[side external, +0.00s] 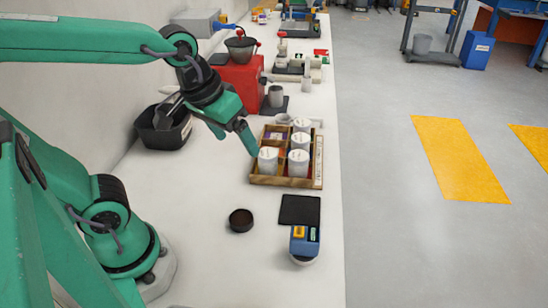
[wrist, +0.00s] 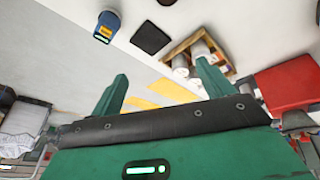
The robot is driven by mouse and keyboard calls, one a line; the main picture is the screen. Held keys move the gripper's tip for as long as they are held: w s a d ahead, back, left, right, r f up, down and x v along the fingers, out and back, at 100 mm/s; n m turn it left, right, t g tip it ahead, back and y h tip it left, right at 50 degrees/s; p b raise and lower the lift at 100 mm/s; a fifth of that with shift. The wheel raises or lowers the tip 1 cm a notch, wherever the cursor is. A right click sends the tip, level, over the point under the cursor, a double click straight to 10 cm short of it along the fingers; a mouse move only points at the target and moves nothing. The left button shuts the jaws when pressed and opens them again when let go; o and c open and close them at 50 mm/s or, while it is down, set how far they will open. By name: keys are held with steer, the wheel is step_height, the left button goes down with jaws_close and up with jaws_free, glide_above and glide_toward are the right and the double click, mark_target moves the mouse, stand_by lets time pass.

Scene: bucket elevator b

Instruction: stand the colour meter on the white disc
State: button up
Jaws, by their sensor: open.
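The blue colour meter (side external: 304,238), with a yellow label and a small green display, is near the front right edge of the bench. The wrist view also shows the meter (wrist: 108,24) at the top left. My gripper (side external: 236,136) is open and empty, above the bench by the wooden tray, well apart from the meter. Its two fingers (wrist: 162,74) are spread in the wrist view.
A wooden tray (side external: 322,165) holds several white cylinders. A black square pad (side external: 300,209) lies just behind the meter, and a dark round piece (side external: 240,220) lies to its left. A black bin (side external: 160,130) and a red box (side external: 241,78) stand farther back. The bench front is mostly clear.

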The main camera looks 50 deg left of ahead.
steer(key=s+a, duration=0.1)
steer(key=s+a+m, duration=0.1)
steer(key=s+a+m+t, duration=0.1)
steer(key=shift+r+y, duration=0.25)
steer(key=shift+y, duration=0.05)
